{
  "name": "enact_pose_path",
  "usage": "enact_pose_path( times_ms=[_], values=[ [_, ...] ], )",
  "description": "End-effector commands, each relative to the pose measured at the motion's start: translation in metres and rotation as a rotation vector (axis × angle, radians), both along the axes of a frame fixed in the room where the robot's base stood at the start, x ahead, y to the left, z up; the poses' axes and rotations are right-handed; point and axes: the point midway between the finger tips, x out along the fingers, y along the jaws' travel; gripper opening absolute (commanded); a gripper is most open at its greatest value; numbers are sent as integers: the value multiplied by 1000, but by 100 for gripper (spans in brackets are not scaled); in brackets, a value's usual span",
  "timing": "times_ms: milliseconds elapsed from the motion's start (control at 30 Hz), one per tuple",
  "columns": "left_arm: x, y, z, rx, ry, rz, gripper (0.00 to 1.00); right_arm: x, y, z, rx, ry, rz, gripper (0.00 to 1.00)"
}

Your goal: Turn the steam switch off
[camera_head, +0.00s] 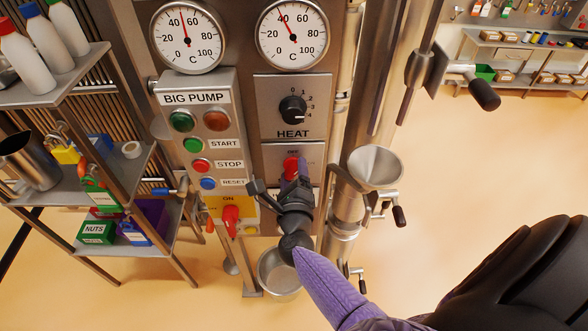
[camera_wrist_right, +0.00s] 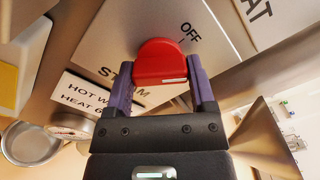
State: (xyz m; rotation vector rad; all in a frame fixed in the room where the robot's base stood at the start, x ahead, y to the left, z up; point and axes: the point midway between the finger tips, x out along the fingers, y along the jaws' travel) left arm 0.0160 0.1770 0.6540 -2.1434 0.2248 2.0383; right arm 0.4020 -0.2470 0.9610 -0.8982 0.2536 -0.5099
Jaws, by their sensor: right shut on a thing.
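The steam switch is a red knob (camera_head: 291,167) on a metal plate below the HEAT dial. In the right wrist view the red knob (camera_wrist_right: 160,60) has a flat face with a white mark. The OFF label (camera_wrist_right: 190,32) lies above and right of it, and the STEAM label is partly hidden by a finger. My right gripper (camera_wrist_right: 160,80) has its purple fingers on both sides of the knob, shut on it. In the head view my right gripper (camera_head: 291,182) covers the plate's lower part. My left gripper is not in view.
The HEAT dial (camera_head: 293,110) is just above, and the BIG PUMP panel (camera_head: 200,150) with its buttons and a red switch (camera_head: 231,215) stands to the left. A metal funnel (camera_head: 375,165) is close on the right. A shelf (camera_head: 95,190) stands at the left.

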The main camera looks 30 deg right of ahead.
Motion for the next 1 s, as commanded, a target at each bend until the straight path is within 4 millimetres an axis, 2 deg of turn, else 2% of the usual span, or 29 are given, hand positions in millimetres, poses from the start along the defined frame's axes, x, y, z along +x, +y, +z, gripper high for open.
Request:
enact_pose_path(
  times_ms=[500, 1000],
  values=[
    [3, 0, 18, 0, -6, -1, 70, 0, 0, 1, -371, 230, 1, 12],
    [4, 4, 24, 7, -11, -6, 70, 0, 0, 0, -534, 329, 1, 12]
  ],
)
